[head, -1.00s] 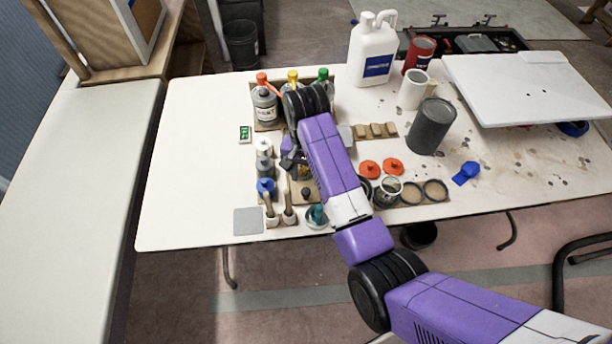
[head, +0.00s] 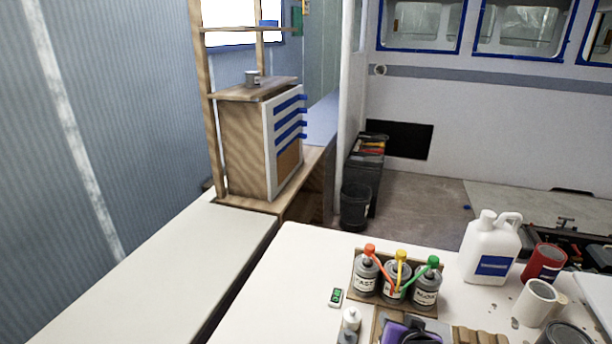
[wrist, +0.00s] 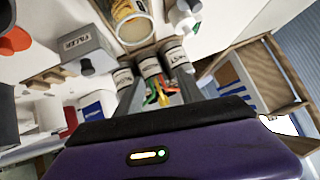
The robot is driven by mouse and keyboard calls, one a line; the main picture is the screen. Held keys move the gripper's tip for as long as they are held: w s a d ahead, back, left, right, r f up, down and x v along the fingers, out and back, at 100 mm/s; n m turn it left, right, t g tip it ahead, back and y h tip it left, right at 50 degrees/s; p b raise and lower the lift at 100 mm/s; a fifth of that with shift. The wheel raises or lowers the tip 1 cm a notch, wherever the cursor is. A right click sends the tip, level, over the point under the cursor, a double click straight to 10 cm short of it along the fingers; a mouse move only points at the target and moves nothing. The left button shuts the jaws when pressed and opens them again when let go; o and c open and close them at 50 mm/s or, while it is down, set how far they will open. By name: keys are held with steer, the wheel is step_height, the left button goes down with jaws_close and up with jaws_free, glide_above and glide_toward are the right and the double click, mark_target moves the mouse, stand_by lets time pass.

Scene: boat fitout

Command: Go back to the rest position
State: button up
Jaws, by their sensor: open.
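In the head view only a purple and black part of my arm shows at the bottom edge, in front of the same bottles (head: 396,280). My fingers are hidden there.
A white jug (head: 490,250), a red can (head: 543,262) and a white cup (head: 536,301) stand right of the bottles. A wooden cabinet (head: 245,150) stands on the left bench. A black bin (head: 355,207) is on the floor. The white worktop left of the bottles is mostly clear.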

steer(key=s+r+n+t, duration=0.2)
steer(key=s+r, duration=0.2)
steer(key=s, duration=1.8)
steer(key=s+a+r+n+t+b, duration=0.1)
steer(key=s+r, duration=0.4)
steer(key=s, duration=1.8)
steer(key=shift+a+r+n+t+y, duration=0.2)
steer(key=shift+n+t+y, duration=0.2)
steer(key=shift+t, duration=0.2)
steer(key=shift+s, duration=0.1)
